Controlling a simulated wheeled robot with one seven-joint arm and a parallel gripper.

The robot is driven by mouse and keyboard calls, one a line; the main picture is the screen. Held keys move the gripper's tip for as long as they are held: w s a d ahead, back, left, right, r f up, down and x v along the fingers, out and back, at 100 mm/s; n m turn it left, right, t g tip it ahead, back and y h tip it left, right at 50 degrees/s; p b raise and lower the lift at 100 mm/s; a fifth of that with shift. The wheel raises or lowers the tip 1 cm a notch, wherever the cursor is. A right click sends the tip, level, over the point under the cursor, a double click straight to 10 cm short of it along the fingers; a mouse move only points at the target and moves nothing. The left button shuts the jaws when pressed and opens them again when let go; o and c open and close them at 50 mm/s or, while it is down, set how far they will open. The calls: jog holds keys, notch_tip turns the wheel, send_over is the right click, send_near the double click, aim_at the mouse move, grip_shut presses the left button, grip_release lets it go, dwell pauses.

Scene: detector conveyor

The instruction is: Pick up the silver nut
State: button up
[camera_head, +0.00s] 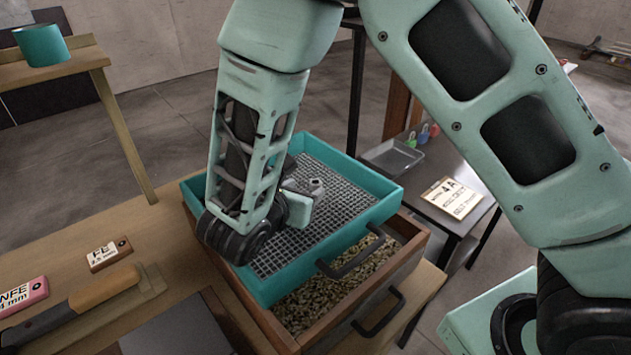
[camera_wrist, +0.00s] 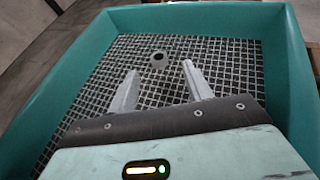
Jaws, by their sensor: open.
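The silver nut (camera_wrist: 158,60) lies on the wire mesh of the teal tray in the wrist view, just beyond and between my fingertips. In the head view a small grey piece (camera_head: 316,184) shows on the mesh beside my wrist; I cannot tell for sure whether it is the nut or a fingertip. My gripper (camera_wrist: 160,72) is open and empty, its two grey fingers apart and pointing at the nut. The teal sieve tray (camera_head: 350,232) surrounds the mesh with raised walls. My arm hides the tray's left part in the head view.
The sieve tray sits on a wooden box (camera_head: 402,290) of gravel, with dark handles in front. A side table at right holds a grey tray (camera_head: 393,158) and a clipboard (camera_head: 453,197).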

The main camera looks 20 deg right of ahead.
aim_at(315, 183)
jog(key=p+x, duration=0.2)
jog(key=x, duration=0.3)
jog(key=shift+w+f, duration=0.1)
jog(key=shift+w, duration=0.05)
jog(key=c, duration=1.1)
